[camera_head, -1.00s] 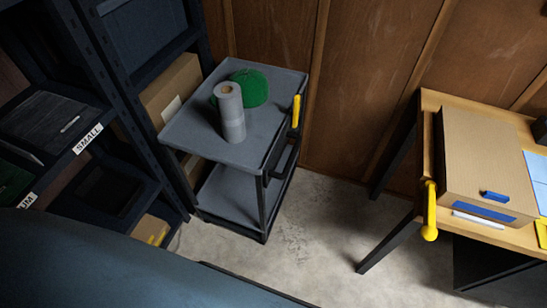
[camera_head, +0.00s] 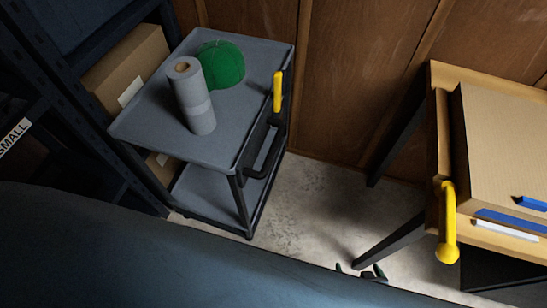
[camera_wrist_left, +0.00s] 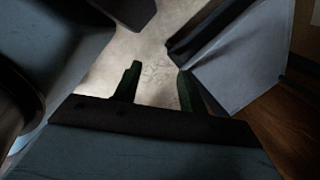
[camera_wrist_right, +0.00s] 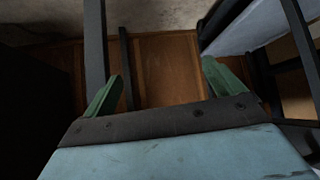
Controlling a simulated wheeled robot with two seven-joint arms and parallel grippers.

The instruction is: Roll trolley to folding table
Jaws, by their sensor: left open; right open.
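The grey two-shelf trolley (camera_head: 245,112) stands on the concrete floor against the wooden wall, left of centre in the head view. A grey roll (camera_head: 192,96) and a green rounded object (camera_head: 222,64) are on its top. A dark handle (camera_head: 268,155) shows on its right side. The folding table (camera_head: 437,85), wooden with black legs, stands at the right, apart from the trolley. My right gripper (camera_head: 361,272) shows small at the bottom of the head view; it is open and empty in the right wrist view (camera_wrist_right: 160,92). My left gripper (camera_wrist_left: 157,85) is open and empty over floor.
A dark shelf rack (camera_head: 60,95) with a cardboard box (camera_head: 125,65) stands left of the trolley. A cardboard box (camera_head: 505,140) and a yellow handle (camera_head: 447,220) are at the table. Bare floor (camera_head: 325,205) lies between trolley and table.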

